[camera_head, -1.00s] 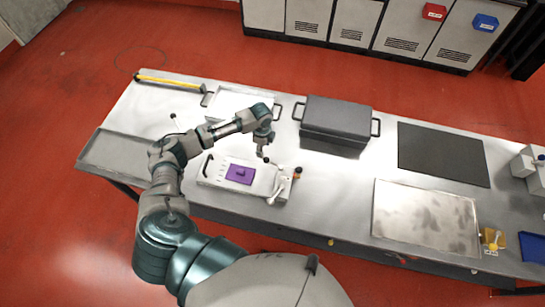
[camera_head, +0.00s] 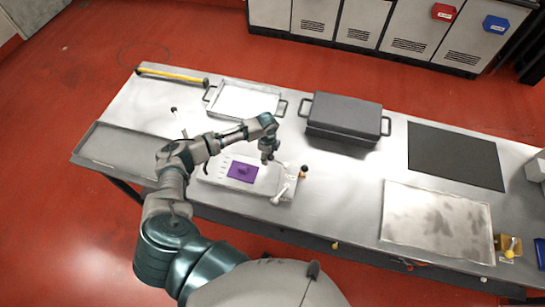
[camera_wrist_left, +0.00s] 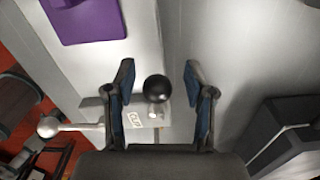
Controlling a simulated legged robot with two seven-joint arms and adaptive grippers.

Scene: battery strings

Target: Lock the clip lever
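A pale board (camera_head: 211,170) with a purple block (camera_head: 243,171) on it lies near the table's front edge. My left gripper (camera_head: 268,160) points down over the board's right end. In the left wrist view, my left gripper (camera_wrist_left: 159,80) is open, with a black ball knob (camera_wrist_left: 157,88) between its fingers and gaps on both sides. A small label plate (camera_wrist_left: 135,119) sits beside the knob. A silver ball-ended lever (camera_wrist_left: 60,127) lies to its left; it also shows in the head view (camera_head: 281,194). The knob is hidden behind the fingers in the head view. My right gripper is not in view.
An orange-and-black knob (camera_head: 304,171) stands at the board's right end. A dark lidded box (camera_head: 345,117) and a metal tray (camera_head: 243,100) stand behind. A black mat (camera_head: 455,155) and a stained plate (camera_head: 436,217) lie to the right.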

